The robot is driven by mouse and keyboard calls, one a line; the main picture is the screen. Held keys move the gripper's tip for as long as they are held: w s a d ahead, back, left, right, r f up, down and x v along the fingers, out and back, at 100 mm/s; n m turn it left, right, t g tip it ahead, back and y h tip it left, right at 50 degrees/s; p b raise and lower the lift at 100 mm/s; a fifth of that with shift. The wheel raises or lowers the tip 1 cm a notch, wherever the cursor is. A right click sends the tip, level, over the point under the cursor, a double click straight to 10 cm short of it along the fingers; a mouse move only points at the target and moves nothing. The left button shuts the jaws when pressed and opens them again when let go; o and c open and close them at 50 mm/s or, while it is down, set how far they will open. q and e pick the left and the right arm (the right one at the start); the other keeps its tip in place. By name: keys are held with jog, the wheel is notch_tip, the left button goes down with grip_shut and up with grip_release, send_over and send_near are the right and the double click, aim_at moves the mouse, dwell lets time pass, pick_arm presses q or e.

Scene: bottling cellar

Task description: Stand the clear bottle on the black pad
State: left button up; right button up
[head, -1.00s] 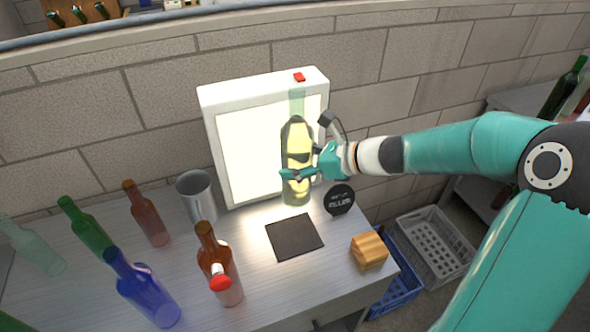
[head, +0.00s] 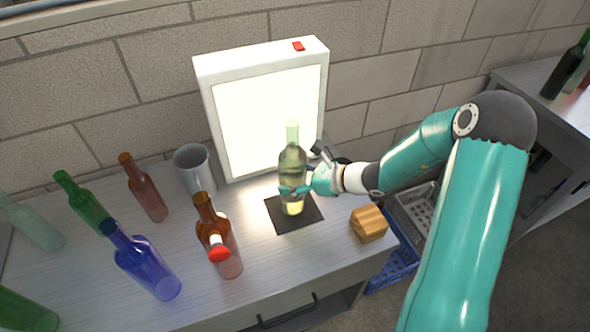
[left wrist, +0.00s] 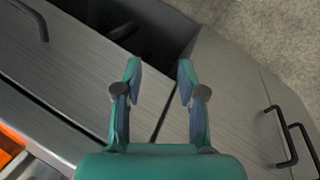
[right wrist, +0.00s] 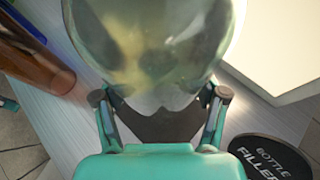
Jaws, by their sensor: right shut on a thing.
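The clear bottle (head: 292,160) is upright in the head view, with its base over the black pad (head: 313,214). I cannot tell whether the base touches the pad. My right gripper (head: 296,190) is shut around the bottle's lower body, reaching in from the right. In the right wrist view the bottle (right wrist: 150,45) fills the space between the fingers, with the dark pad (right wrist: 160,126) showing below it. My left gripper (left wrist: 158,70) is open and empty in the left wrist view, above grey drawer fronts; it is out of the head view.
A lit white panel (head: 265,110) stands close behind the bottle. A wooden block (head: 368,223) sits right of the pad. A round black "Bottle Filler" disc (right wrist: 268,158) lies nearby.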

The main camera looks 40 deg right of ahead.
jog(key=shift+f, duration=0.65)
jog(key=o, duration=1.8)
jog(key=shift+f, duration=0.1)
jog(key=v, duration=1.2)
jog(key=shift+b, duration=0.4)
